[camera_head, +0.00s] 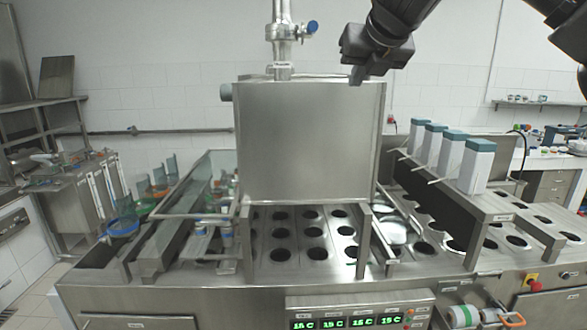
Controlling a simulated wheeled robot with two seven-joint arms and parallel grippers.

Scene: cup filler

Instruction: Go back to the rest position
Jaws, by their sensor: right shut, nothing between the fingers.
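My right gripper (357,80) is at the upper right of the middle in the head view, on a black arm that comes in from the top right. Its fingers are shut with nothing between them and point down. It shows in front of the top right corner of the steel tank (310,140) of the cup filler; whether it touches the tank cannot be told. My left gripper is not in view.
The filler's deck (290,255) has rows of round holes. Several white boxes with teal lids (480,165) stand on the right ledge. A pipe with a blue valve (312,26) rises above the tank. A control panel (360,318) and a red button (535,286) are in front.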

